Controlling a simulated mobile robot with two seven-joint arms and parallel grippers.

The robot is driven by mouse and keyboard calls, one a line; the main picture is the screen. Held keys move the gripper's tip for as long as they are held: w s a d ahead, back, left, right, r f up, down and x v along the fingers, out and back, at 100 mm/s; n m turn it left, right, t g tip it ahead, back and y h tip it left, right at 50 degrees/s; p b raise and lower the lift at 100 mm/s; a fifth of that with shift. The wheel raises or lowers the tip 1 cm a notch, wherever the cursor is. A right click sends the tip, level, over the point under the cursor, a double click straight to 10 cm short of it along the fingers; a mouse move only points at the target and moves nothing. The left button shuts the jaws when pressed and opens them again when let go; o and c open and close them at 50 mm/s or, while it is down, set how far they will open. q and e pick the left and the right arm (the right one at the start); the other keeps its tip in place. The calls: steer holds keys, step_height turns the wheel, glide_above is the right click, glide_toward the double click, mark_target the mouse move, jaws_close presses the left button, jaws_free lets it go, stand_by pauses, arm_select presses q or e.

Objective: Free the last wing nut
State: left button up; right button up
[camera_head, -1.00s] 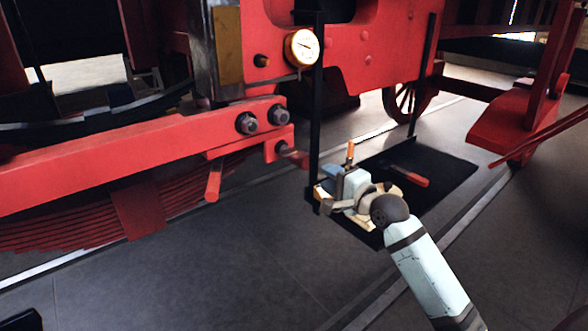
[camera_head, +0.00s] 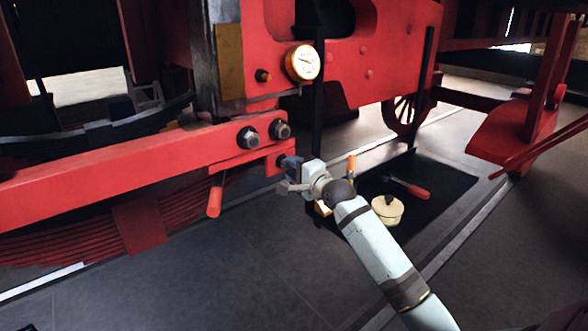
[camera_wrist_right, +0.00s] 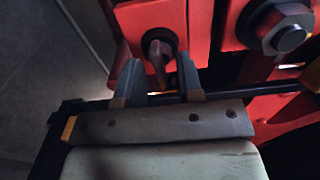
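The wing nut (camera_wrist_right: 158,55) is a dark, metallic piece on a round dark seat at the end of a red block (camera_wrist_right: 150,22) in the right wrist view. My right gripper (camera_wrist_right: 157,70) is open, with one finger on each side of the wing nut's lower part. I cannot tell whether the fingers touch it. In the head view my right gripper (camera_head: 287,177) is at the right end of the red beam (camera_head: 130,165), and it hides the wing nut there. My left gripper is not in view.
Large hex nuts (camera_head: 279,130) sit on the beam just above the gripper, and one (camera_wrist_right: 285,30) is close right in the wrist view. A gauge (camera_head: 303,62) is above. A dark mat (camera_head: 448,182) holds a cream round tin (camera_head: 387,210) and a red-handled tool (camera_head: 410,188).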

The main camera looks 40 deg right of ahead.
jaws_close()
steer(key=n+p, duration=1)
steer(key=n, duration=1.1)
steer(key=shift+r, duration=0.1)
stand_by(0.4)
steer(key=shift+n, duration=0.5)
